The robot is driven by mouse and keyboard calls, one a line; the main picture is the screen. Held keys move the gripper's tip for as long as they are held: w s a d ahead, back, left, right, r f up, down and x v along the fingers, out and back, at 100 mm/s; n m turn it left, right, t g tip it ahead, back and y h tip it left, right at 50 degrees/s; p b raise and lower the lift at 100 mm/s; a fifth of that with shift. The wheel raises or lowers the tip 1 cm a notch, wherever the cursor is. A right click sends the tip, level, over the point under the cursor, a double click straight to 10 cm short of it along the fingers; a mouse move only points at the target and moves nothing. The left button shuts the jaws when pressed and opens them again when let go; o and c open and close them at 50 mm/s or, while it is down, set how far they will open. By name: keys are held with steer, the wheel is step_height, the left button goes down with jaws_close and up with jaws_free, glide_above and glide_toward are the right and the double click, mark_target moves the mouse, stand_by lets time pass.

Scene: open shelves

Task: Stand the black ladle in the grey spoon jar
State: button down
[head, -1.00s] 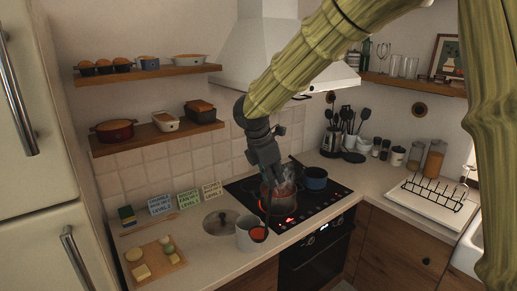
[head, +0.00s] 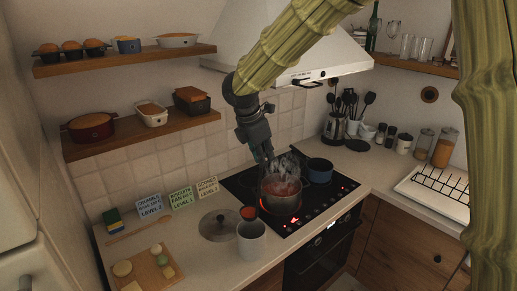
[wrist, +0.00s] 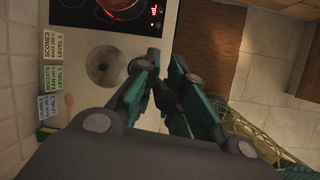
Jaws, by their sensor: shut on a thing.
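My gripper (head: 264,155) hangs above the hob, beside the steaming pot; its fingertips are partly hidden by steam. It is shut on the black ladle, whose thin dark handle is hard to make out. The ladle's bowl (head: 249,212), showing red inside, is low in the head view, just above the rear rim of the grey spoon jar (head: 252,243). I cannot tell whether the bowl is over the jar or behind it. The jar stands upright on the counter, left of the hob. In the wrist view the teal fingers (wrist: 165,85) are close together; the ladle is not clear there.
A pot of red sauce (head: 281,192) steams on the hob, with a blue pot (head: 320,172) behind it. A lid (head: 219,225) lies left of the jar. A board with food (head: 145,268) is at the front left. Recipe cards (head: 180,196) stand along the wall.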

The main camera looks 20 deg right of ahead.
step_height(320, 180, down, 13)
steer(key=s+b, duration=0.1)
steer(key=b, duration=0.3)
steer(key=shift+s+f, duration=0.15)
stand_by(1.0)
